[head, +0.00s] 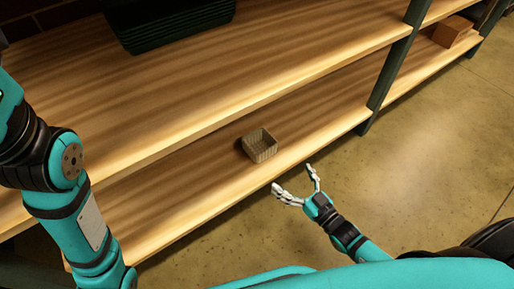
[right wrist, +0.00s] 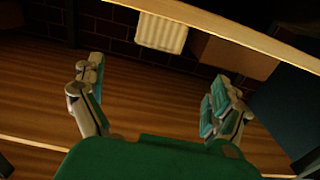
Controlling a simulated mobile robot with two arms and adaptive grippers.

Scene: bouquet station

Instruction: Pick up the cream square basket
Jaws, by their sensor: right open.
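The cream square basket (head: 260,146) stands upright and open-topped on the lower wooden shelf, close to its front edge. My right gripper (head: 294,178) is open and empty, just off the shelf's front edge and a little below and right of the basket in the head view. It is apart from the basket. In the right wrist view the two fingers of my right gripper (right wrist: 158,98) are spread wide. A cream ribbed shape at the top, which looks like the basket (right wrist: 161,33), lies beyond the fingertips. My left arm shows at the left of the head view, but its gripper does not.
The upper shelf (head: 200,75) overhangs behind the basket. A dark green crate (head: 175,25) sits on it. A dark shelf post (head: 390,75) stands to the right, and a brown box (head: 452,31) lies beyond it. The lower shelf around the basket is clear.

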